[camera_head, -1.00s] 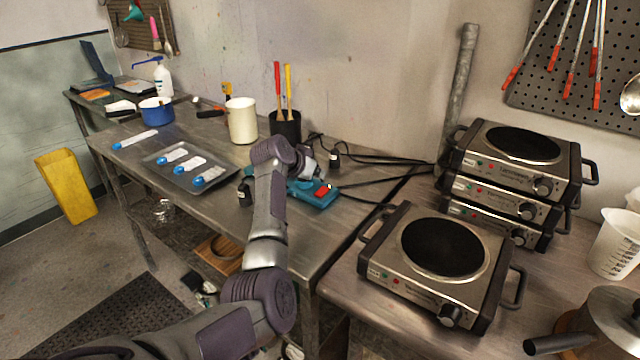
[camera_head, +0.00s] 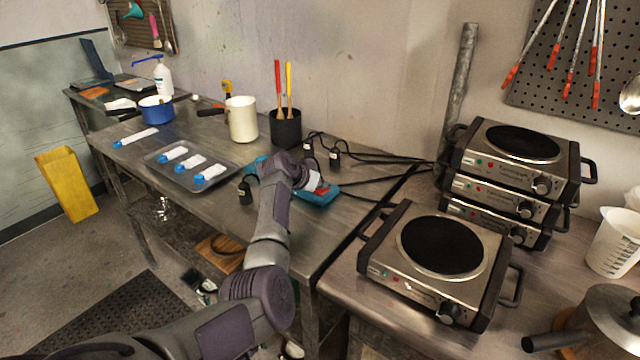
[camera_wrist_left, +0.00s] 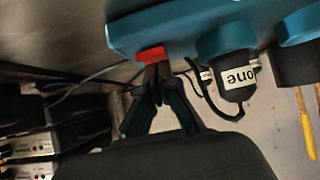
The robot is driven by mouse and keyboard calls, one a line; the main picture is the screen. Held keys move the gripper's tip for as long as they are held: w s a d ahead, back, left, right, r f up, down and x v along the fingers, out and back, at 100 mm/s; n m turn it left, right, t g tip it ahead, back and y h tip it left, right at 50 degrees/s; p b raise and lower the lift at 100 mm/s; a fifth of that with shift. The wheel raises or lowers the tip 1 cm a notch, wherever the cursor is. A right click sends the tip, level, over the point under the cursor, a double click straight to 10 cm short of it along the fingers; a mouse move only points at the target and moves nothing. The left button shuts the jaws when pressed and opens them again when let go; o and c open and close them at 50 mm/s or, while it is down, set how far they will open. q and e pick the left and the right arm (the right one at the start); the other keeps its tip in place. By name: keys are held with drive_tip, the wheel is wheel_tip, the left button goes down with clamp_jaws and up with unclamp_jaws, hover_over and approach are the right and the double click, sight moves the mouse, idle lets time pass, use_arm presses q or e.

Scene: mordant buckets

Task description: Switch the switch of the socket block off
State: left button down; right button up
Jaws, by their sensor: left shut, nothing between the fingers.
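The teal socket block (camera_head: 322,196) lies on the metal table, partly hidden behind my left arm in the head view. In the left wrist view the block (camera_wrist_left: 190,22) spans the top, with its red switch (camera_wrist_left: 152,54) at the near end. My left gripper (camera_wrist_left: 158,72) is shut and empty. Its fingertips are right at the red switch and appear to touch it. In the head view my left gripper (camera_head: 314,182) is over the switch end of the block. Which way the switch is tipped cannot be told. My right gripper is not in view.
A black plug labelled "one" (camera_wrist_left: 238,76) sits in the block beside the switch. Black cables (camera_head: 375,157) run right towards the hot plates (camera_head: 430,262). A black pot with tools (camera_head: 286,128) and a tray (camera_head: 160,163) stand on the same table.

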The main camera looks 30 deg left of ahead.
use_arm(q)
drive_tip(key=shift+f, duration=0.15)
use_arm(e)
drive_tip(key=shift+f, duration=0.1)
use_arm(q)
drive_tip(key=shift+w+b, duration=0.35)
drive_tip(key=shift+b, duration=0.05)
drive_tip(key=shift+w+d+b, duration=0.1)
drive_tip(key=shift+w+b, duration=0.2)
drive_tip(key=shift+w, duration=0.15)
drive_tip(key=shift+r, duration=0.2)
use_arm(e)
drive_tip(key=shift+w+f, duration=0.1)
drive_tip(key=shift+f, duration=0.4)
